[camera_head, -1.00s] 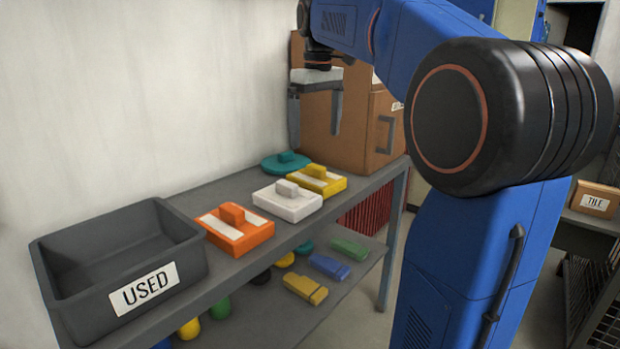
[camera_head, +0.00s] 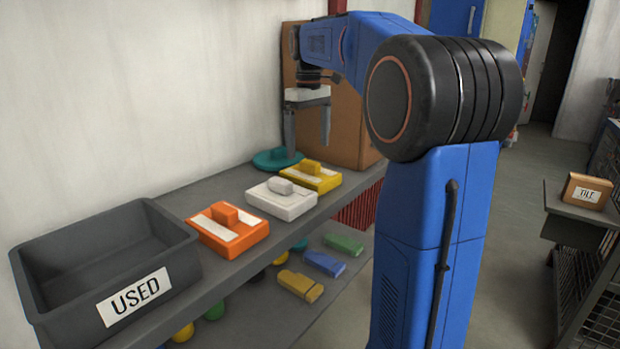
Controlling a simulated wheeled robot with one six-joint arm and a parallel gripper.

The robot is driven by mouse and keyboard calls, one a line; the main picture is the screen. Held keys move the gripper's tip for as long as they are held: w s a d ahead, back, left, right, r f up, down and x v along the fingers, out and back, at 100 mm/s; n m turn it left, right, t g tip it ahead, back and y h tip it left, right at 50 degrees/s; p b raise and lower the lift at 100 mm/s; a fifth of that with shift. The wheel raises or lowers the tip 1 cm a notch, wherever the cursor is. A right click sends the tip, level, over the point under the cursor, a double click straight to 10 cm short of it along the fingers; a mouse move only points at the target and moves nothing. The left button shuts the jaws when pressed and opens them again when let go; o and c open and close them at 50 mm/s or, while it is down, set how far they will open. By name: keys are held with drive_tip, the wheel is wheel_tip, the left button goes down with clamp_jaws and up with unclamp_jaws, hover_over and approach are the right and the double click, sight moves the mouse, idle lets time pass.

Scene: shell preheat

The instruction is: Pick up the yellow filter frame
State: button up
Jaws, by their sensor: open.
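The yellow filter frame (camera_head: 322,180) is a flat yellow block with a raised yellow grip and pale strips. It lies on the upper shelf, between the white frame and the brown box. My gripper (camera_head: 308,152) is open and points down, with two grey fingers apart and nothing between them. It appears above and near the yellow frame, with the left fingertip in front of the teal disc. The exact gap between fingers and frame cannot be told from this view.
On the shelf (camera_head: 240,176) are a white frame (camera_head: 290,205), an orange frame (camera_head: 246,236), a teal disc (camera_head: 268,160) and a grey bin marked USED (camera_head: 185,266). A brown box (camera_head: 345,125) stands behind my gripper. Several coloured items lie on the lower shelf.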

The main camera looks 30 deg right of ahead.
sight(310, 162)
drive_tip(key=shift+s+f, duration=0.2)
drive_tip(key=shift+f, duration=1.8)
drive_tip(key=shift+s+f, duration=0.15)
drive_tip(key=shift+f, duration=1.85)
drive_tip(key=c, duration=1.2)
